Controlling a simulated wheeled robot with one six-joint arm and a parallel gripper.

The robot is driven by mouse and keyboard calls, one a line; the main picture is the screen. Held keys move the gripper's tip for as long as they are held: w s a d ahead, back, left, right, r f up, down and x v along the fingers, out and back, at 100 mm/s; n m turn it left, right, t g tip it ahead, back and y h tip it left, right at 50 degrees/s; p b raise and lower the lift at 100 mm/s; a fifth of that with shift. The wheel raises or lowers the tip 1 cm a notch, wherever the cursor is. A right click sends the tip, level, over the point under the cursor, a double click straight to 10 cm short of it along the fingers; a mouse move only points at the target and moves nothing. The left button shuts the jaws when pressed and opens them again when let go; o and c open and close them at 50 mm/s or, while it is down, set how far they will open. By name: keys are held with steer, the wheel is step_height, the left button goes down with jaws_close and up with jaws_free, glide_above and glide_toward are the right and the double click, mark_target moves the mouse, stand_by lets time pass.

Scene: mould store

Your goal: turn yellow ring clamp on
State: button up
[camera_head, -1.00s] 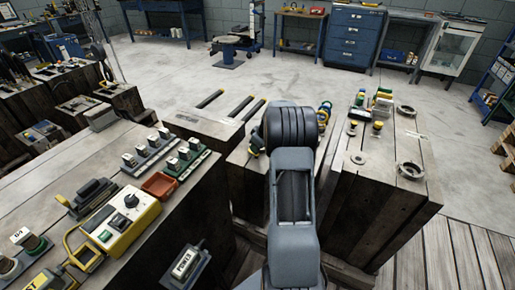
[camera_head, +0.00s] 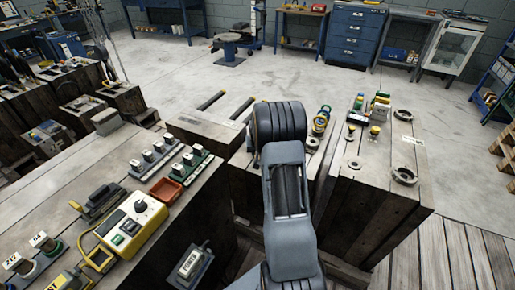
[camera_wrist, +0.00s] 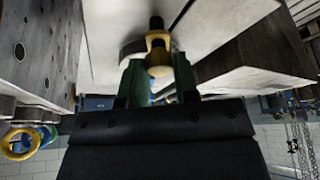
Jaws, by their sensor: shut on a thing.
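My gripper (camera_wrist: 160,72) shows in the wrist view, with a green finger on each side of a yellow part (camera_wrist: 158,62) with a dark end. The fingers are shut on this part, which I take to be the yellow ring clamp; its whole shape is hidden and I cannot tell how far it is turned. A pale block or bench surface lies just beyond it. In the head view my own arm hides the gripper and whatever it holds.
Yellow and blue rings (camera_head: 320,122) stand right of my arm in the head view. A wooden block (camera_head: 385,190) with round fittings stands further right. A yellow control box (camera_head: 130,228) sits on the left bench. Open floor lies behind.

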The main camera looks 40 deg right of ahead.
steer(key=shift+m, duration=0.6)
steer(key=shift+f, duration=0.1)
steer(key=o, duration=0.9)
steer(key=p+v, duration=0.1)
steer(key=v, duration=0.6)
steer(key=p+v, duration=0.1)
steer(key=v, duration=0.6)
steer(key=shift+w+a+p, duration=0.2)
steer(key=shift+a+p, duration=0.05)
steer(key=shift+p, duration=0.1)
